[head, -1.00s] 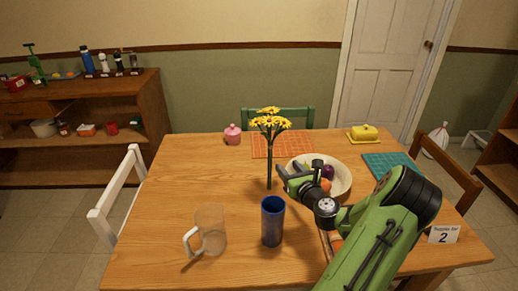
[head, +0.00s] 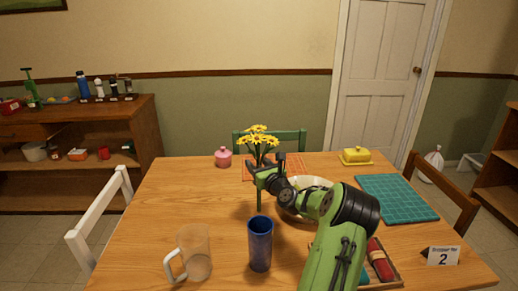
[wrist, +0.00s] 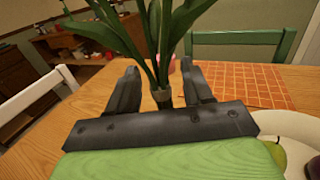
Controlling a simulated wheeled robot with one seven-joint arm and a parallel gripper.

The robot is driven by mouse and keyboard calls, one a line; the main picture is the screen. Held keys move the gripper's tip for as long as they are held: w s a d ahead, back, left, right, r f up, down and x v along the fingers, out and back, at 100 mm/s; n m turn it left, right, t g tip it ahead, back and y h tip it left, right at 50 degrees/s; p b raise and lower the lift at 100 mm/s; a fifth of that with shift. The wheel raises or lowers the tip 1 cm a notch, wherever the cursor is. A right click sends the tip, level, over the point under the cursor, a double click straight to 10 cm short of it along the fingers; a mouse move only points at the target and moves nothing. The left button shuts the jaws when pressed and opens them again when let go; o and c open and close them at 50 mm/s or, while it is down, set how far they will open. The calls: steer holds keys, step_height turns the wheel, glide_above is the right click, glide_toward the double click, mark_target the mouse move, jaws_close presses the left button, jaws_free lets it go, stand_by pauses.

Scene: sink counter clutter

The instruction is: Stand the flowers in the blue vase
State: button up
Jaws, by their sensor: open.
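The yellow flowers (head: 259,138) stand upright above the table, with green stems that also show in the wrist view (wrist: 160,40). My gripper (head: 262,172) is at the stems, just below the blooms. In the wrist view my gripper (wrist: 162,92) is open, with one finger on each side of the stems and a gap to each. The stems meet at a small band between the fingers. The blue vase (head: 260,246) stands upright on the table, nearer the camera than the flowers. Its inside looks empty.
A clear mug (head: 196,254) stands left of the vase. A pale bowl (head: 318,182) of fruit sits right of the flowers, partly behind my arm. A pink jar (head: 223,158), yellow butter dish (head: 356,156) and teal mat (head: 398,196) lie farther out. The table's left side is clear.

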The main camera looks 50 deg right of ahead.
steer(key=shift+w+d, duration=0.3)
steer(key=shift+w, duration=0.3)
jaws_close()
